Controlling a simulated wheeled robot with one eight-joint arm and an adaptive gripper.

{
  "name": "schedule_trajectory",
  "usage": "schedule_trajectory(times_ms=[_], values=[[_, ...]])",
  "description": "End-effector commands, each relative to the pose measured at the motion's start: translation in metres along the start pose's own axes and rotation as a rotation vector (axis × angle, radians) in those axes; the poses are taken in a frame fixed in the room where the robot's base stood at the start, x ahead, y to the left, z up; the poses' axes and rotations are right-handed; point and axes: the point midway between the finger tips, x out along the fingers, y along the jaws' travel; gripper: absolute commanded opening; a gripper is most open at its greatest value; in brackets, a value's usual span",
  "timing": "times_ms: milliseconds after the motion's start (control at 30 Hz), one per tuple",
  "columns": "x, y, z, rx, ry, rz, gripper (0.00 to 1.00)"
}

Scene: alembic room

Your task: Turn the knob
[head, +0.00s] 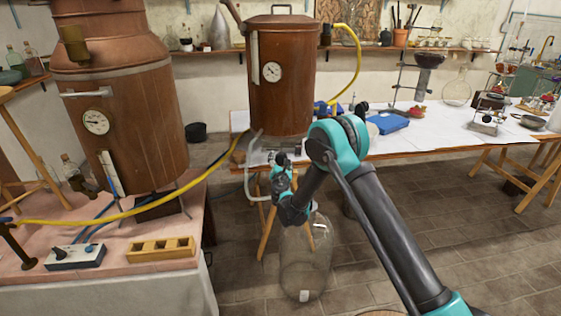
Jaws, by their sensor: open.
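A small white and blue control box (75,257) sits on the pink-topped table at the lower left. It has a dark knob (60,252) on its left part and a small blue-topped part on its right. My gripper (281,159) is small in the head view, in front of the foot of the middle copper vessel. It points upward, is open and appears empty. It is well to the right of the control box and apart from it. Its fingertips are hard to make out against the vessel and table behind.
A yellow wooden block (160,249) with square holes lies beside the box. A large copper vessel (120,120) stands behind them. A yellow hose (150,207) crosses above the table. A glass bottle (303,262) stands on the floor below my arm. Open floor lies between the tables.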

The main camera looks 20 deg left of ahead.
Motion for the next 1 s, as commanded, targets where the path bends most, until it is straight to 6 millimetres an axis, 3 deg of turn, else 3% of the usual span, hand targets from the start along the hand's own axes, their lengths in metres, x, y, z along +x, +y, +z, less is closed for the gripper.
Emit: schedule_trajectory(times_ms=[167,600,800,1000], values=[[-0.017,0.001,0.000,0.000,0.001,0.001,0.71],[-0.100,0.001,-0.001,0.000,0.001,0.001,0.71],[-0.117,0.001,-0.001,0.000,0.001,0.001,0.71],[-0.120,0.000,0.000,0.000,0.000,0.000,0.71]])
